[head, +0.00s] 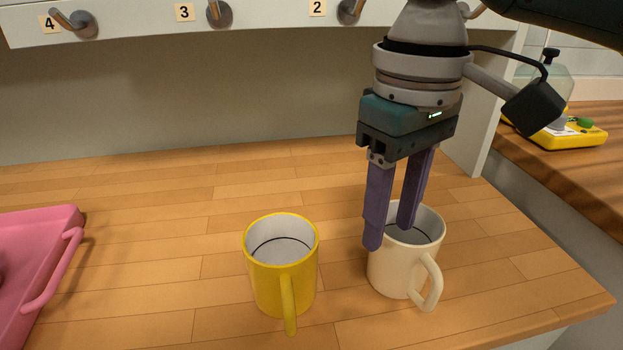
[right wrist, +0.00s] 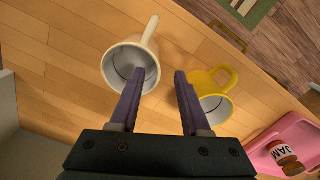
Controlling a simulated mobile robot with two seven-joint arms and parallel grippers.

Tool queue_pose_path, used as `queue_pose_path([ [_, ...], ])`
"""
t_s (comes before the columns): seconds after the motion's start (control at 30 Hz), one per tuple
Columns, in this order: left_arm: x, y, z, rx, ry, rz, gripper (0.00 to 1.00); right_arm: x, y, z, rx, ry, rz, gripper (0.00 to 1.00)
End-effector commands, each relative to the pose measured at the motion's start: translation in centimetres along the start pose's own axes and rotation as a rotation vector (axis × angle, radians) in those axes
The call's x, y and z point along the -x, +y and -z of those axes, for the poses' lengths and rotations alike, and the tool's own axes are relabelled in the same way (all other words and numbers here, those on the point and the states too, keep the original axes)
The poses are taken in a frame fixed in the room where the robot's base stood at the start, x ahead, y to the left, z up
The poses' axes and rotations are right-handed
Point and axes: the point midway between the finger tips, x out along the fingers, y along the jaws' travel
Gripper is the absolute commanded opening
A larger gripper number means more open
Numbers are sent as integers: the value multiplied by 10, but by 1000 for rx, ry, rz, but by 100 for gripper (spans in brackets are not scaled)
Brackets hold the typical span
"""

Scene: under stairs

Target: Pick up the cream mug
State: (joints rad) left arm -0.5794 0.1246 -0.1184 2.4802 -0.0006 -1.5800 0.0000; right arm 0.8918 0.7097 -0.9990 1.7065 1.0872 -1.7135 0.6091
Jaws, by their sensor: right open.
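The cream mug (head: 385,275) stands upright on the wooden worktop, its handle facing front right; it also shows in the right wrist view (right wrist: 118,64). My right gripper (head: 388,236) points down at its rim, open, with nothing between the fingers that I can see held. In the head view one fingertip overlaps the mug's opening and the other overlaps its left rim. In the right wrist view the gripper (right wrist: 159,72) has its left finger across the cream mug's mouth and its right finger by the yellow mug. I cannot tell whether a finger is inside the mug. My left gripper is not in view.
A yellow mug (head: 270,285) stands close to the left of the cream mug. A pink tray (head: 40,260) is at the far left; a jam jar (right wrist: 285,157) shows in it. Numbered hooks (head: 218,12) hang above. The worktop's right edge is near the cream mug.

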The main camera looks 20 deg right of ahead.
Motion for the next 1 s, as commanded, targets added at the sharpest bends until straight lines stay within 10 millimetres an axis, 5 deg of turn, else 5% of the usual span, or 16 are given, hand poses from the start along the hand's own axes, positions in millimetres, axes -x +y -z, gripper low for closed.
queue_pose_path([
  [0.4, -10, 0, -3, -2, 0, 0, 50, -53, 3, -2, 2, 1, -2, 47],
  [0.67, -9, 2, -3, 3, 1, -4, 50, -56, 3, -1, 3, 2, -1, 47],
  [1.0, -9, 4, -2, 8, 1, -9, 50, -55, 3, -1, 3, 3, -1, 8],
])
